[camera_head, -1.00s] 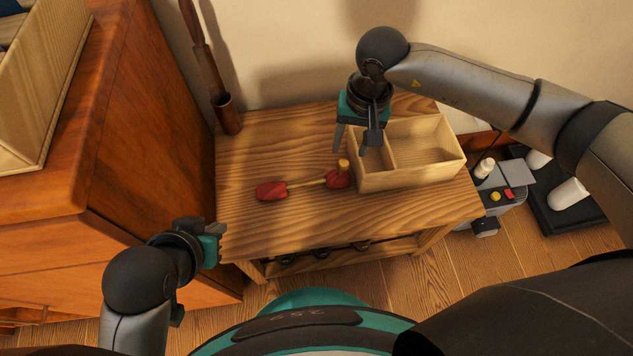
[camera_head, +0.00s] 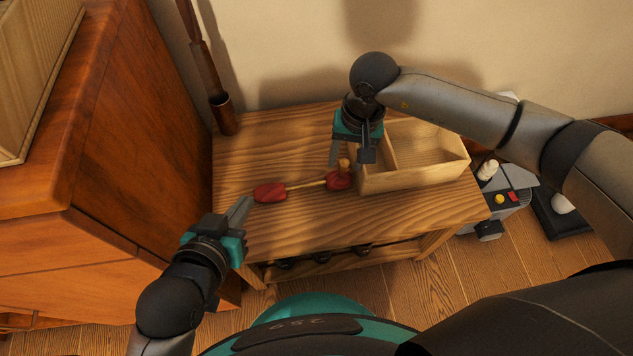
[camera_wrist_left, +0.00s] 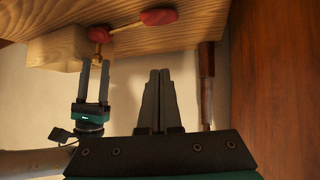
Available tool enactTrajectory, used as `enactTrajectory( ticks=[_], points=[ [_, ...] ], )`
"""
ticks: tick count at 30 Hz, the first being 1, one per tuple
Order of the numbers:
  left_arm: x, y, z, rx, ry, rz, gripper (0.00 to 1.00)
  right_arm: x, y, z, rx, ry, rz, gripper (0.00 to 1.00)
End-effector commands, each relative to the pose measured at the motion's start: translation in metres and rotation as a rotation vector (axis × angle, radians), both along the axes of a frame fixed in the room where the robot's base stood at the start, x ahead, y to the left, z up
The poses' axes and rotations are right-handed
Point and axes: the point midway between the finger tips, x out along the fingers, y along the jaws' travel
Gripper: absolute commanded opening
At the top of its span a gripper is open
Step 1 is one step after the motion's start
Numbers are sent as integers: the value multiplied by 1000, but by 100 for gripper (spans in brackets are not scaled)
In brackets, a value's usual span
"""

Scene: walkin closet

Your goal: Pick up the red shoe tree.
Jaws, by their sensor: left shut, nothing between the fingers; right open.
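The red shoe tree (camera_head: 271,192) lies on the wooden bench top, with two red ends joined by a thin yellowish rod and a knob at its right end. It also shows at the top of the left wrist view (camera_wrist_left: 158,17). My left gripper (camera_head: 244,207) is shut and empty, just left of and nearer than the shoe tree's left end; its fingers also show in the left wrist view (camera_wrist_left: 159,90). My right gripper (camera_head: 350,160) is open above the shoe tree's right end, fingers pointing down, with no clear contact visible.
The bench (camera_head: 300,225) has clear room in front of and behind the shoe tree. A divided wooden box (camera_head: 430,178) stands right beside its right end. A tall wooden cabinet (camera_head: 120,140) rises at the left. A shoehorn in a holder (camera_head: 222,112) stands at the back left.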

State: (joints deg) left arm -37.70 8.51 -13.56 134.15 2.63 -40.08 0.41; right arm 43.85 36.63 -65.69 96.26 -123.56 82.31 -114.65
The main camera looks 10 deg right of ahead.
Motion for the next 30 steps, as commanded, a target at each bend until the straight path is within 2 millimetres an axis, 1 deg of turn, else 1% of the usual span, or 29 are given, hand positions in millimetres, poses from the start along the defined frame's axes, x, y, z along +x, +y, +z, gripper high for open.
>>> enactTrajectory(
  ticks=[3,9,20,23,30],
  points=[
    [2,-7,-1,-32,-55,-6,0,0,1,-10,-1,0,-1,50],
    [4,-16,4,-75,-132,-11,0,0,2,-19,-1,0,0,50],
    [5,-18,7,-90,-157,-12,0,1,2,-21,0,0,0,50],
    [4,-18,7,-89,-156,-11,0,1,2,-21,-1,0,0,41],
    [5,-18,7,-89,-156,-12,0,1,2,-21,-1,0,0,14]
  ],
)
